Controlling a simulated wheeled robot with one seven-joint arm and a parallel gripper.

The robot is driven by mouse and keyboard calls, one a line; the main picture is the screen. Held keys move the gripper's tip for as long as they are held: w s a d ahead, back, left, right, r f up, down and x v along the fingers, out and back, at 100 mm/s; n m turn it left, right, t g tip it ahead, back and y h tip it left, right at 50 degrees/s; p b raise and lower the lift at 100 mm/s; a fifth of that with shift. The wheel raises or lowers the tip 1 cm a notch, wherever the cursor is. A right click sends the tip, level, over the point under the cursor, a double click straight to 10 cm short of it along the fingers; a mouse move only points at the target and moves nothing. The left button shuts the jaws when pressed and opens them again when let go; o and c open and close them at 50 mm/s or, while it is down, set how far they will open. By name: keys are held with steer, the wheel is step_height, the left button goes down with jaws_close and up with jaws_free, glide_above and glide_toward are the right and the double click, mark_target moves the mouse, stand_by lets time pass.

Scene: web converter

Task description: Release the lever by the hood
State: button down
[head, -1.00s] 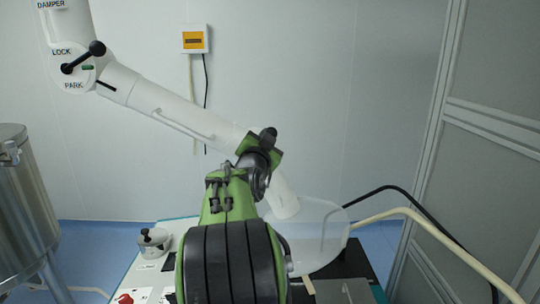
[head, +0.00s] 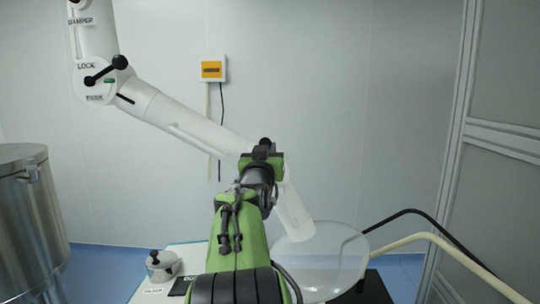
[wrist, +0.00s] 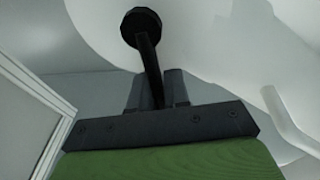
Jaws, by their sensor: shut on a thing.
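A white jointed extraction arm (head: 165,113) hangs from the upper left and bends down to a clear round hood (head: 325,262) at the lower right. My gripper (head: 262,152) is at the arm's lower elbow, just above the hood. In the wrist view my gripper (wrist: 158,90) is shut on a black lever (wrist: 149,60) with a round knob. The lever's stem passes between the fingers, and the white joint lies behind it. In the head view my gripper hides most of this lever. Another black lever (head: 104,73) sits on the upper joint, by the LOCK marking.
A steel drum (head: 28,220) stands at the left. A small lidded pot (head: 162,264) stands on the table at lower left. Black and cream hoses (head: 420,240) run at the right, before a grey panel (head: 500,170). An orange-and-white box (head: 212,69) is on the wall.

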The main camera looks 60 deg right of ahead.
steer(key=shift+w+a+r, duration=0.1)
steer(key=shift+a+r, duration=0.05)
steer(key=shift+r, duration=0.2)
steer(key=c, duration=1.2)
jaws_free()
steer(key=shift+a+f, duration=0.1)
steer(key=shift+f, duration=0.05)
steer(key=shift+f, duration=0.1)
